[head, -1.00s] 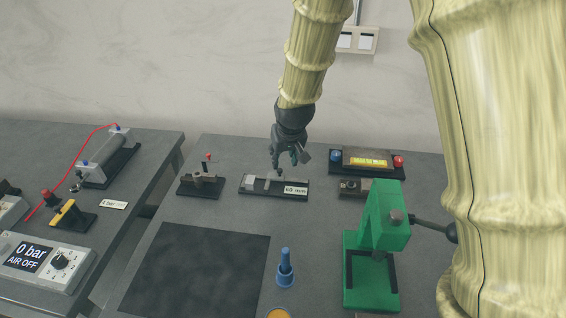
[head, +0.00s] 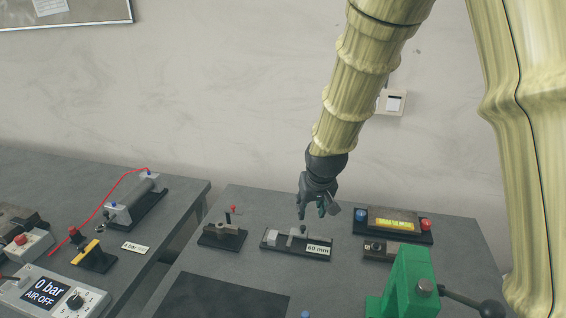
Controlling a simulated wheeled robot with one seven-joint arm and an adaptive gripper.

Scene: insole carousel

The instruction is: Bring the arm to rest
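My arm reaches down from the upper right in the head view. My gripper (head: 318,207) is dark and points downward above the back of the right table, over the grey fixture with the "60 mm" label (head: 318,250). Its fingers are small and partly overlapped, so I cannot tell how far apart they are. I see nothing clearly held in it. Whether it touches the fixture below cannot be told.
A green press (head: 405,285) with a black lever stands at the front right. A display box with blue and red buttons (head: 392,222) and a small clamp fixture (head: 222,235) flank the labelled fixture. A dark mat (head: 222,300) lies in front. The left table holds an air controller (head: 52,293).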

